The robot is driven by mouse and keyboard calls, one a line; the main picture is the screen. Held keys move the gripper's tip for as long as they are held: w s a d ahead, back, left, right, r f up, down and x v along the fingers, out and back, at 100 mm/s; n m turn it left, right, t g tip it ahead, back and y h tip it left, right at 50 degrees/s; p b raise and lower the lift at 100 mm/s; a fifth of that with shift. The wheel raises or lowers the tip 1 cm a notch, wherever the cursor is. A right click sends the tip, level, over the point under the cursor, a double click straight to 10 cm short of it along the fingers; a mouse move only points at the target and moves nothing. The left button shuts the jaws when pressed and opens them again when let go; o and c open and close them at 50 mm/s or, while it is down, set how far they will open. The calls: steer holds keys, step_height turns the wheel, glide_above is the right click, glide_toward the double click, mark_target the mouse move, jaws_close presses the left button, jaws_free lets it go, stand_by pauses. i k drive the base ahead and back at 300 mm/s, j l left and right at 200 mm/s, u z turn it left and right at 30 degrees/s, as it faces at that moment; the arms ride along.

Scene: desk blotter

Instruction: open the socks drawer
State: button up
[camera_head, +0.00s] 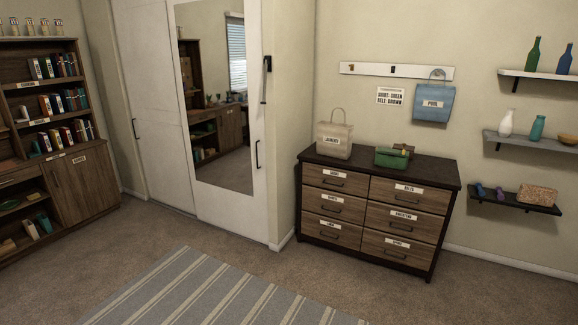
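A wooden dresser (375,210) with a dark top stands against the wall right of centre. It has two columns of drawers in three rows, all closed, each with a dark bar handle and a white label. The labels are small and blurred, so I cannot tell for certain which one reads socks. The top left drawer (350,189) has a short label. The top right drawer (430,200) seems to read "belts". The middle left (347,212), middle right (420,226), bottom left (346,237) and bottom right (412,252) drawers show whole. My gripper is not in view.
A beige bag (334,141) and a green item (391,158) sit on the dresser. A blue bag (433,105) hangs above. Shelves (515,205) are at right, a bookcase (85,185) at left. Carpet and a striped rug (215,295) lie clear in front.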

mark_target(354, 182)
steer(key=i, duration=2.1)
steer(key=i+z, duration=0.15)
steer(key=i, duration=0.45)
steer(key=i+j+z, duration=0.15)
steer(key=i, duration=0.4)
steer(key=i+j+z, duration=0.1)
steer(key=i+j, duration=0.15)
steer(key=i, duration=0.35)
